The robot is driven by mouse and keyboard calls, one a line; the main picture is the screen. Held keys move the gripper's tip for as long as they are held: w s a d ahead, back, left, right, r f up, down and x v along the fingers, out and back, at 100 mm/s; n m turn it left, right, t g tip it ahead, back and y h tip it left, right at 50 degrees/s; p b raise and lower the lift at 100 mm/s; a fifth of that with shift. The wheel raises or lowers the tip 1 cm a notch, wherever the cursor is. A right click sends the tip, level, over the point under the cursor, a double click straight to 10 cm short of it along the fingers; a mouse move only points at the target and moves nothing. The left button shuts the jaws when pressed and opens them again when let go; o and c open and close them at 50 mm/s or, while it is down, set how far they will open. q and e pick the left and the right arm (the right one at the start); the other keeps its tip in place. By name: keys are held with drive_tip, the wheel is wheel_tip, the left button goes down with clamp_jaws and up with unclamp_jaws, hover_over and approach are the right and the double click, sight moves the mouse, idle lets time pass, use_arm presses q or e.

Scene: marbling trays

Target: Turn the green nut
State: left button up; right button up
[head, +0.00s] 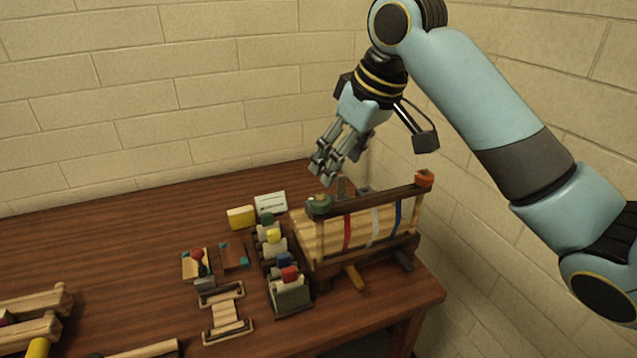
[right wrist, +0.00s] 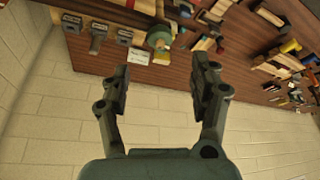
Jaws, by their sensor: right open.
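The green nut (head: 319,204) sits at the left end of the dark top bar of a wooden frame near the table's back right. In the right wrist view the round green nut (right wrist: 158,38) shows beyond my fingertips. My right gripper (head: 324,172) is above the nut, fingers pointing down, open and empty. In the right wrist view its two fingers (right wrist: 160,78) stand wide apart with nothing between them, clear of the nut. My left gripper is not in view.
An orange knob (head: 424,179) tops the bar's right end. Colored bands cross the wooden frame. Left of it stand a row of colored-topped blocks (head: 283,262), a yellow block (head: 241,217) and a white card (head: 270,203). Brick walls close in behind and right. The table's back left is clear.

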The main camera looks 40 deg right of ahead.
sight(321, 196)
drive_tip(key=p+x, duration=0.1)
drive_tip(key=x, duration=0.8)
drive_tip(key=shift+w+f, duration=0.1)
drive_tip(key=shift+w+a+f, duration=0.1)
drive_tip(key=shift+w+f, duration=0.15)
drive_tip(key=shift+f, duration=0.2)
drive_tip(key=shift+s, duration=0.1)
drive_tip(key=shift+c, duration=1.4)
drive_tip(key=c, duration=0.9)
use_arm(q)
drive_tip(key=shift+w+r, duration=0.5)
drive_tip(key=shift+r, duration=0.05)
use_arm(e)
drive_tip(key=shift+o, duration=0.2)
